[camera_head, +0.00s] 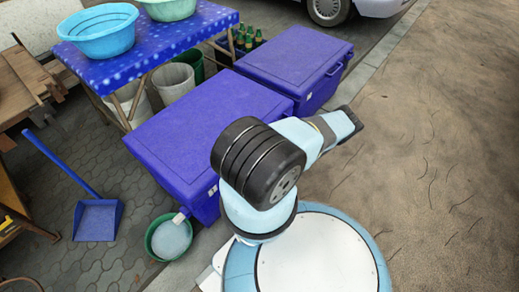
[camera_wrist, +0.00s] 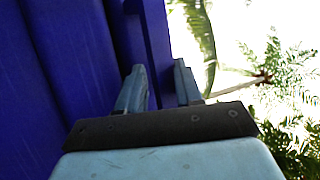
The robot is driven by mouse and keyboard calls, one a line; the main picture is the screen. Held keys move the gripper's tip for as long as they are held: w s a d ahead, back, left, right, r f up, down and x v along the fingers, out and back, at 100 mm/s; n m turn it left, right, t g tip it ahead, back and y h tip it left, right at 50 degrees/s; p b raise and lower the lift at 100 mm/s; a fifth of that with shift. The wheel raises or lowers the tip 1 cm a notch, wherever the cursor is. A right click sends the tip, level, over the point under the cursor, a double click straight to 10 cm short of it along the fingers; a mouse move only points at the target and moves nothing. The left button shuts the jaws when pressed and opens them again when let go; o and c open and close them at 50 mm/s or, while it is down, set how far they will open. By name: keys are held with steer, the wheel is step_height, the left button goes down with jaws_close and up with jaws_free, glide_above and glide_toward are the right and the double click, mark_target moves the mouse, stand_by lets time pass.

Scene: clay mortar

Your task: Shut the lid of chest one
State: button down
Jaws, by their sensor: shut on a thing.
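Two blue-purple chests stand side by side in the head view, a near chest (camera_head: 195,135) and a far chest (camera_head: 295,60). Both lids look down, though my arm hides part of the near chest's front. Their small labels are too small to read, so I cannot tell which is chest one. In the wrist view my gripper (camera_wrist: 158,74) has its fingers on either side of a thin blue edge (camera_wrist: 158,45) and is shut on it. A large blue surface (camera_wrist: 65,60) fills the left of that view. I cannot see the fingertips in the head view.
A green tub (camera_head: 170,238) sits by the near chest's front corner. A blue dustpan (camera_head: 97,220) lies on the paving at left. A table with a blue cloth (camera_head: 165,45) holds basins (camera_head: 98,30), with buckets (camera_head: 173,82) under it. Open sandy ground (camera_head: 440,170) lies at right.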

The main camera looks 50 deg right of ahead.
steer(key=shift+d+f+h, duration=0.1)
steer(key=shift+f+h, duration=0.2)
steer(key=c, duration=1)
jaws_free()
steer(key=shift+v, duration=3.8)
